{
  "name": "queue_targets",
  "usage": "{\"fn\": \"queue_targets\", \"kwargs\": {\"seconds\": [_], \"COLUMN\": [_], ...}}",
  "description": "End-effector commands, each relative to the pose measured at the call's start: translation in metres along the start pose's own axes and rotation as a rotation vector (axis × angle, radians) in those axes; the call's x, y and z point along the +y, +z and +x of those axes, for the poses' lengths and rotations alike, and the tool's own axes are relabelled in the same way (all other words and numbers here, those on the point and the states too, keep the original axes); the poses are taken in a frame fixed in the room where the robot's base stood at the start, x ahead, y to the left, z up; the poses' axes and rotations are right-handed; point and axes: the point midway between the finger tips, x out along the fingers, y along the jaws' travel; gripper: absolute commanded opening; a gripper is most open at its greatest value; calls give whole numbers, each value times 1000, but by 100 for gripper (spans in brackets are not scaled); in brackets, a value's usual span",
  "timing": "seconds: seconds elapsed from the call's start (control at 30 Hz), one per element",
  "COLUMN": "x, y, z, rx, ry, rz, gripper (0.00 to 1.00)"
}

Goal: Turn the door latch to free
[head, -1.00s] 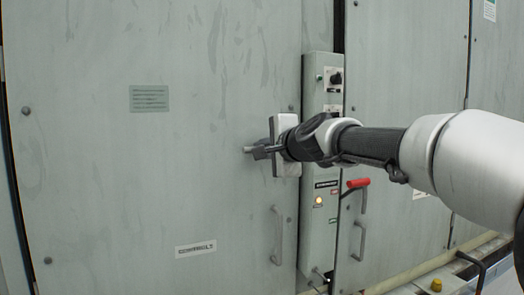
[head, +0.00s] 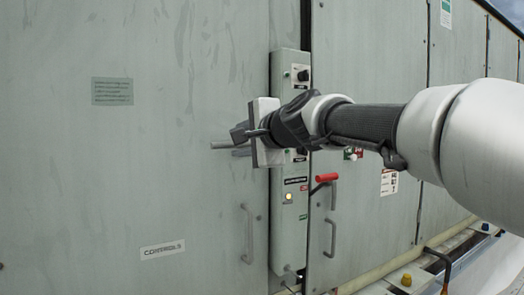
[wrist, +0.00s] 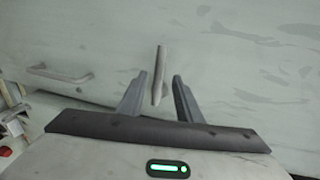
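The door latch (head: 221,146) is a short grey bar on the pale green door, just beyond my gripper in the head view. In the wrist view the latch (wrist: 158,78) stands nearly upright between my two fingers, with gaps on both sides. My gripper (wrist: 160,92) is open, its dark fingers on either side of the bar. In the head view my gripper (head: 240,140) points left along the door. The latch's mount is partly hidden behind my gripper.
A fixed pull handle (head: 248,234) is lower on the door. A narrow control box (head: 290,225) with a lit lamp runs beside it. A red-gripped lever (head: 327,177) is on the right. A yellow-capped pipe (head: 407,280) lies low at the right.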

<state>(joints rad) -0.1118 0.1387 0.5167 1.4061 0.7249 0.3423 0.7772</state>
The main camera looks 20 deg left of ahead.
Motion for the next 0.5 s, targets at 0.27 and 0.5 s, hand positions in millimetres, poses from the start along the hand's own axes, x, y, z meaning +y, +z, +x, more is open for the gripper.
{"fn": "queue_targets", "kwargs": {"seconds": [0.27,0.5], "x": [5,2], "y": [0,0], "z": [-69,-108], "rx": [3,1], "ry": [-5,-2], "rz": [-1,0], "gripper": [32,32]}}
